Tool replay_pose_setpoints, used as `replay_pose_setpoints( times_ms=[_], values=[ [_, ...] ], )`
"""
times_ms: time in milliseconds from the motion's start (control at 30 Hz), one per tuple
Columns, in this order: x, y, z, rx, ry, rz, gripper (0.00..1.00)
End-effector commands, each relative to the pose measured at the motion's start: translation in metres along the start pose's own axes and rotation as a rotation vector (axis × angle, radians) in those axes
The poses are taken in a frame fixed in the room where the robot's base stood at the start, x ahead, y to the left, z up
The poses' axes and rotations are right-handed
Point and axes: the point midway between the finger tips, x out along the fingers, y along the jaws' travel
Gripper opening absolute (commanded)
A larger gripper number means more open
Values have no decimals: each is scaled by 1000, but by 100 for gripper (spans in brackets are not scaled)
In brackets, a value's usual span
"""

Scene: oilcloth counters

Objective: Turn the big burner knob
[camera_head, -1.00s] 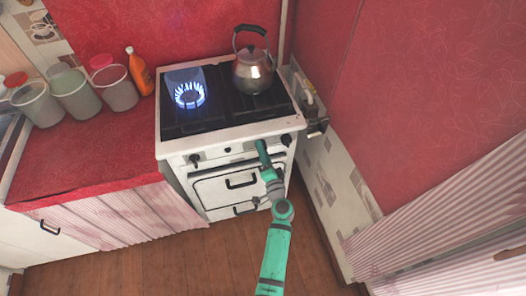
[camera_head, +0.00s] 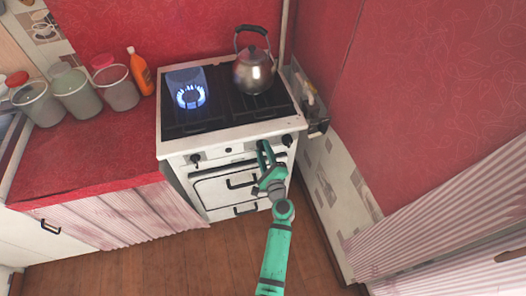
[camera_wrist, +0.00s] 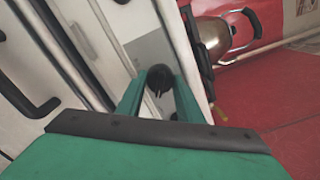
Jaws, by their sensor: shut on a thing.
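The white stove (camera_head: 215,205) has a row of dark knobs along its front panel. My gripper (camera_head: 264,148) reaches the right part of this panel from below. In the wrist view a round black burner knob (camera_wrist: 160,76) sits between the tips of my two green fingers (camera_wrist: 157,88), and they are shut on it. In the head view my fingers hide this knob. Another black knob (camera_head: 287,140) shows to the right of my fingers, and one more (camera_head: 195,159) at the panel's left end. The left burner (camera_head: 190,96) has a blue flame.
A metal kettle (camera_head: 254,72) stands on the right side of the stove top. The oven door handle (camera_head: 242,182) lies just left of my gripper. Jars (camera_head: 118,94) and an orange bottle (camera_head: 142,76) stand on the red counter (camera_head: 95,150) at left.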

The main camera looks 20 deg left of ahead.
Motion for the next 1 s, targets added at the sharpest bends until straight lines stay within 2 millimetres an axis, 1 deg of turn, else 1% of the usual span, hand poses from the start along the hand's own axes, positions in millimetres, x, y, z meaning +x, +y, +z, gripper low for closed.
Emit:
replay_pose_setpoints(
  times_ms=[200,400,600,1000],
  values=[
    [0,1,1,135,-3,3,11],
    [0,1,1,209,-3,3,11],
    [0,1,1,240,-3,3,11],
    [1,1,2,245,-4,3,11]
  ],
)
